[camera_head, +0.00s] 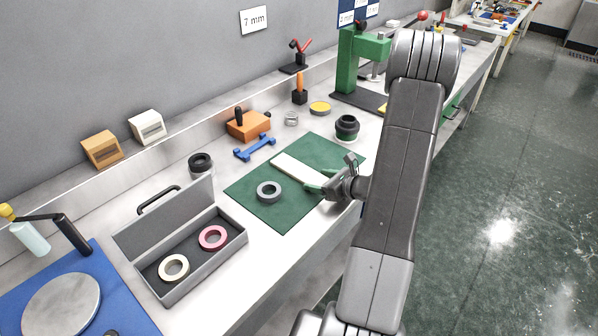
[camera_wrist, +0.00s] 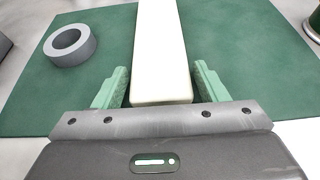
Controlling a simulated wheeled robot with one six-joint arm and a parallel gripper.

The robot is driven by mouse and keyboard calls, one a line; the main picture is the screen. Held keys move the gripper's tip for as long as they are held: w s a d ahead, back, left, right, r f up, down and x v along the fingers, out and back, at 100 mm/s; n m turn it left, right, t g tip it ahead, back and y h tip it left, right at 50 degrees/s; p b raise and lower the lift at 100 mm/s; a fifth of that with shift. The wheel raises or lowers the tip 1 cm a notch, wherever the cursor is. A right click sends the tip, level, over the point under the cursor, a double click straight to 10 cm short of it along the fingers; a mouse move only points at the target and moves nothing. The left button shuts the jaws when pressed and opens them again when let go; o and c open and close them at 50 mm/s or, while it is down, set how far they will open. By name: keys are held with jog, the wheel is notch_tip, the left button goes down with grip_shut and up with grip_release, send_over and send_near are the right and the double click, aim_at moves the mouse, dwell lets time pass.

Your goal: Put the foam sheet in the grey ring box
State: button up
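The foam sheet is a cream-white strip (camera_head: 298,170) lying on the green mat (camera_head: 262,215). In the wrist view the foam sheet (camera_wrist: 159,50) runs away from me, with its near end between my fingers. My gripper (camera_head: 318,184) is at that near end, low over the mat. Its green fingers (camera_wrist: 160,88) are open, with a gap on both sides of the sheet. The grey ring box (camera_head: 196,278) stands open to the left of the mat, its lid tipped back. Inside lie a cream ring (camera_head: 174,256) and a pink ring (camera_head: 213,227).
A grey ring (camera_head: 259,190) lies on the mat left of the foam sheet, also in the wrist view (camera_wrist: 91,44). A dark round part (camera_head: 347,127) stands at the mat's back edge. A blue wrench-like piece (camera_head: 255,147) and an orange block (camera_head: 248,125) sit behind. Bare bench separates box and mat.

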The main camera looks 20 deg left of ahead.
jog(key=c, duration=0.6)
jog(key=shift+c, duration=0.2)
jog(key=shift+r, duration=0.15)
